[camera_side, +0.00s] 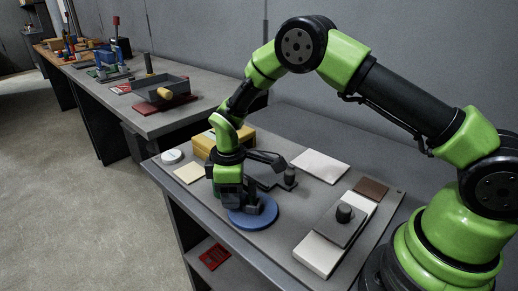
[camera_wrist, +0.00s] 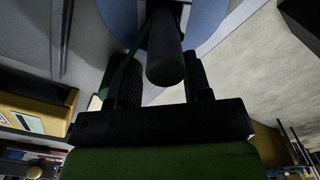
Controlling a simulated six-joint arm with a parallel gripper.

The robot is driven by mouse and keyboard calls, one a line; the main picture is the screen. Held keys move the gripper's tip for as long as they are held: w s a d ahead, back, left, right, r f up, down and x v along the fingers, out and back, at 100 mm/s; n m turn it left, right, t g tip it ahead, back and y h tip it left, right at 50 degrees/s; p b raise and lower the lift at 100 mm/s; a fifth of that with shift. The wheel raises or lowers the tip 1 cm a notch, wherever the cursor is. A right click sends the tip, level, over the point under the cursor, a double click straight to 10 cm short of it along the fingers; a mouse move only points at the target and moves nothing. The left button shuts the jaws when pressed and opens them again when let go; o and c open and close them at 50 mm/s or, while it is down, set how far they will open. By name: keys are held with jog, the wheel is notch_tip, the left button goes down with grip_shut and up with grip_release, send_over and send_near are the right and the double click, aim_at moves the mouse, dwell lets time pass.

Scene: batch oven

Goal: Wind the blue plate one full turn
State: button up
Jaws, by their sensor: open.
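The blue plate (camera_side: 262,217) is a round disc lying on the grey bench near its front edge. It also shows at the top of the wrist view (camera_wrist: 207,22). A dark upright peg (camera_wrist: 165,62) stands over the plate in the wrist view. My gripper (camera_side: 246,207) points down over the plate and hides part of it in the side view. In the wrist view my gripper (camera_wrist: 160,80) is open, with one finger on each side of the peg. I cannot tell whether either finger touches it.
A yellow box (camera_side: 203,146), a white disc (camera_side: 172,156) and a cream square (camera_side: 189,174) lie left of the arm. A dark knob (camera_side: 290,176) stands behind the plate. A white slab (camera_side: 321,260) carries a grey knobbed block (camera_side: 338,226) at right. A white sheet (camera_side: 321,166) lies behind.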

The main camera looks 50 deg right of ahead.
jog(key=n, duration=0.1)
jog(key=a+n, duration=0.1)
jog(key=n, duration=0.1)
jog(key=shift+s+r, duration=0.1)
jog(key=shift+s, duration=0.25)
jog(key=s+d+r+m+t+y, duration=0.15)
jog(key=s+r+m, duration=0.25)
jog(key=r, duration=0.8)
jog(key=s+d+r+m+t, duration=0.1)
jog(key=s+r+m+t, duration=0.2)
jog(key=r, duration=0.8)
jog(key=s+d+r+m, duration=0.1)
jog(key=s+r+m, duration=0.3)
jog(key=s, duration=0.4)
jog(key=shift+s+d+r+m+t, duration=0.15)
jog(key=shift+s+d+m+t, duration=0.15)
jog(key=shift+s+t, duration=0.05)
